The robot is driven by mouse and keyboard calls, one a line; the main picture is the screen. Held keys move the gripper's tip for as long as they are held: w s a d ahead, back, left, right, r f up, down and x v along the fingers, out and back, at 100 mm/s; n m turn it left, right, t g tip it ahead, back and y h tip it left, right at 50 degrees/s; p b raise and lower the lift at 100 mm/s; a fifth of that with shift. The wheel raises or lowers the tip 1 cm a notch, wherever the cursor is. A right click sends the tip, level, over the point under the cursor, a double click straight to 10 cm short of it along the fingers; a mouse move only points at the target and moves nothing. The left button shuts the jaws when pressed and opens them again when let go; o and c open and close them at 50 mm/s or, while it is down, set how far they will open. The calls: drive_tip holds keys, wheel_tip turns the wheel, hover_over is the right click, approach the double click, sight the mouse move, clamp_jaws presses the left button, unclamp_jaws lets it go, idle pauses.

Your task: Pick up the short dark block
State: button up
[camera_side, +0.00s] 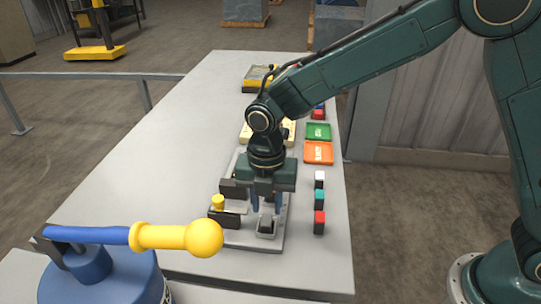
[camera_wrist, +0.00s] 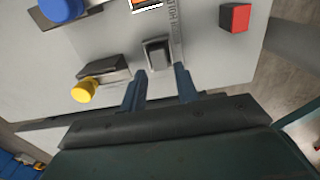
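A short dark grey block (camera_wrist: 157,54) with a lighter rim sits on the grey plate, ahead of my fingertips in the wrist view. It also shows in the side view (camera_side: 266,227), just in front of my gripper. My gripper (camera_side: 266,208) points down over the plate. In the wrist view its two blue fingers (camera_wrist: 160,88) are apart with nothing between them. A longer dark block (camera_wrist: 104,70) with a yellow knob (camera_wrist: 84,91) is to the left. Whether my fingertips touch the plate cannot be told.
Another dark block (camera_side: 233,188) lies behind the yellow-knobbed one. A red block (camera_side: 319,222), a teal block (camera_side: 319,198) and a white-topped block (camera_side: 319,179) line the right edge. Orange (camera_side: 318,153) and green (camera_side: 318,131) trays lie farther back. The table's left side (camera_side: 140,190) is clear.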

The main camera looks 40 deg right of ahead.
sight(267, 219)
drive_tip(key=shift+w+f, duration=0.1)
drive_tip(key=shift+f, duration=2.05)
clamp_jaws()
drive_tip(key=shift+r, duration=0.15)
wheel_tip(267, 219, up, 20)
drive_tip(key=shift+r, duration=1.35)
